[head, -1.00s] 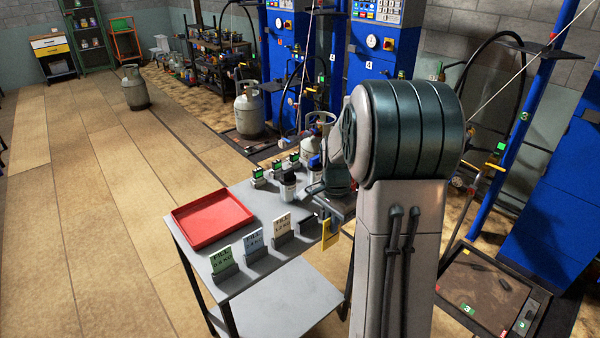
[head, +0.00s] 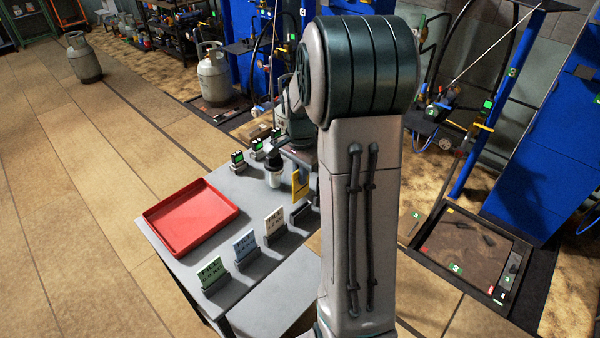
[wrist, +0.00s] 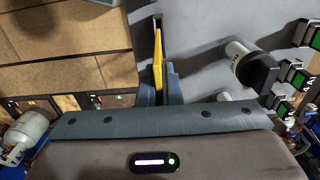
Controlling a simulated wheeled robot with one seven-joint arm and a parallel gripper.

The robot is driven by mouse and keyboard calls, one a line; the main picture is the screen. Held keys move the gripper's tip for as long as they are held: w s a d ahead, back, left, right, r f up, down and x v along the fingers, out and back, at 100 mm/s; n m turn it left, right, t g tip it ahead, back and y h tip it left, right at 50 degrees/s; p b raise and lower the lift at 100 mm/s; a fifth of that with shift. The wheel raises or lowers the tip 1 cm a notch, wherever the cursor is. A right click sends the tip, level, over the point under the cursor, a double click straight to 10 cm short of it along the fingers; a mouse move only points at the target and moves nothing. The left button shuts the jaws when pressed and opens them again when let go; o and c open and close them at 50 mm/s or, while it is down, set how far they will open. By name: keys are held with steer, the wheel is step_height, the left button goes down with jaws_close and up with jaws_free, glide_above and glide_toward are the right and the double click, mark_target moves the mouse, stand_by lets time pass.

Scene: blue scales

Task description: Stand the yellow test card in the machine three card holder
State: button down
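The yellow test card (head: 300,187) is held upright by my gripper, above the table near the row's right end. In the wrist view the yellow card (wrist: 157,62) shows edge-on between the two fingers of my gripper (wrist: 158,85), which are shut on it. A dark card holder (head: 302,213) with no card visible stands just below the card. Left of it, holders carry a cream card (head: 274,222), a pale blue card (head: 245,246) and a green card (head: 212,272). Their print is too small to read, and I cannot tell which holder is machine three's. My arm hides the table's right part.
A red tray (head: 190,222) lies on the grey table (head: 238,195). A black-and-white bottle (head: 273,174) stands close behind the card. Small green-screened devices (head: 238,162) line the back edge. Blue machines, gas cylinders and a floor scale (head: 472,258) are beyond.

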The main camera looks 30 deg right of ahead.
mark_target(301, 196)
steer(key=shift+f, duration=0.2)
steer(key=shift+f+b, duration=2.5)
steer(key=shift+f, duration=0.6)
steer(key=shift+f+b, duration=0.65)
steer(key=shift+f, duration=0.25)
steer(key=c, duration=1.5)
jaws_free()
steer(key=shift+c, duration=0.2)
step_height(301, 196, up, 14)
steer(key=shift+f, duration=0.1)
